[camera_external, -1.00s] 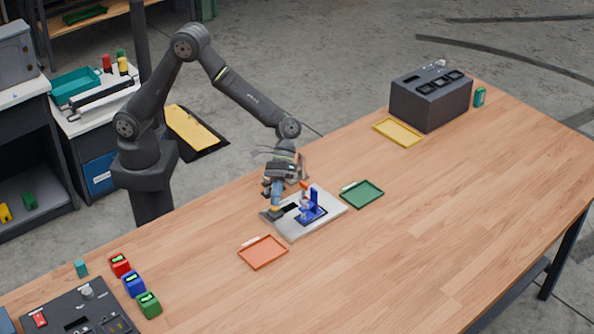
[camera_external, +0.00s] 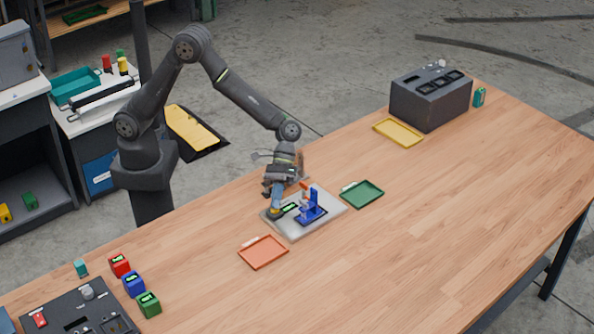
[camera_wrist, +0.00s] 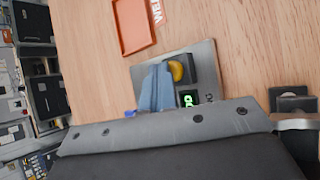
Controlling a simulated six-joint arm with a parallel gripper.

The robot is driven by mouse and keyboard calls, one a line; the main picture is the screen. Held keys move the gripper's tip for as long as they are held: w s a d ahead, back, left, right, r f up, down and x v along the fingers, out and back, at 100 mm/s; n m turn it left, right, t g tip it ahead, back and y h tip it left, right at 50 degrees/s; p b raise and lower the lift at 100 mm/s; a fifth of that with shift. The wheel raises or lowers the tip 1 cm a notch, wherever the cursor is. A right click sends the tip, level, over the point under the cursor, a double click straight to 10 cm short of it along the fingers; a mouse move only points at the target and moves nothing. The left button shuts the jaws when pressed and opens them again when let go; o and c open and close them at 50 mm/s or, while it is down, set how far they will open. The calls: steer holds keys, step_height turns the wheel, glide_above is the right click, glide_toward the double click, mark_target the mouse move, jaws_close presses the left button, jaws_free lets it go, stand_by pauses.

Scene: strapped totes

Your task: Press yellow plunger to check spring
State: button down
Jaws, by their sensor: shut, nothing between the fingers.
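The yellow plunger (camera_wrist: 178,71) is a round yellow cap on a dark block in the wrist view. My gripper (camera_wrist: 155,88) has its blue fingers shut together and empty, and they overlap the plunger's left edge there. In the external view my gripper (camera_external: 275,206) is down at the left end of the grey plate (camera_external: 302,232), over the plunger, which it mostly hides. I cannot tell whether the fingertips press on it. A small display (camera_external: 290,208) beside the plunger is lit green; it also shows in the wrist view (camera_wrist: 188,100).
A blue fixture (camera_external: 313,206) with an orange part stands on the plate, right of my gripper. An orange tray (camera_external: 263,252) and a green tray (camera_external: 362,194) lie nearby. Several coloured blocks stand at lower left. The table's right side is largely clear.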

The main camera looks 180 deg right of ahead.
steer(key=shift+r, duration=1.1)
steer(key=shift+r, duration=2.5)
steer(key=shift+f, duration=0.1)
step_height(320, 180, up, 4)
